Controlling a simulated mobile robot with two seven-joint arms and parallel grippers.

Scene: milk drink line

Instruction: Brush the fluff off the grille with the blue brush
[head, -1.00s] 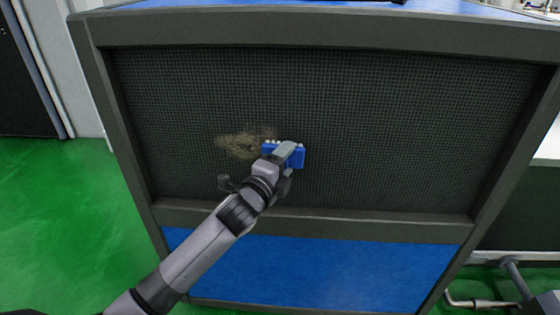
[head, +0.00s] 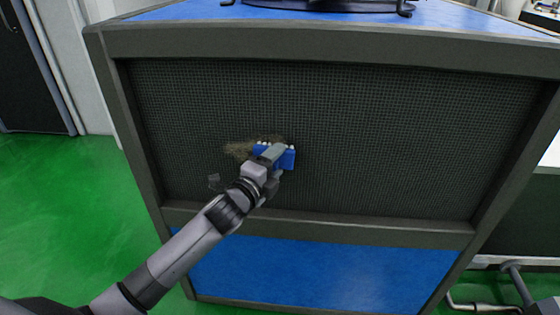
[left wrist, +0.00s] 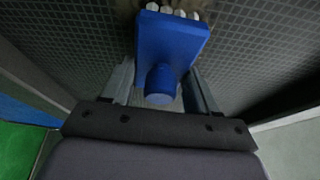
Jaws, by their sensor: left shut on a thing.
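The dark mesh grille (head: 380,140) fills the upper front of a blue cabinet in a grey frame. A tan patch of fluff (head: 238,150) clings to it left of centre. My left gripper (head: 268,156) is shut on the blue brush (head: 288,158) and holds it at the fluff's right side, covering part of it. In the left wrist view the blue brush (left wrist: 170,45) sits between the fingers (left wrist: 160,88), its round handle towards me and its white bristles towards the grille. Whether the bristles touch the mesh I cannot tell. My right gripper is not in view.
The cabinet's grey frame (head: 320,228) borders the grille, with a blue panel (head: 330,270) below. A dark object (head: 330,5) stands on the blue top. Green floor (head: 70,220) lies open at the left, and a metal pipe (head: 520,285) runs at the lower right.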

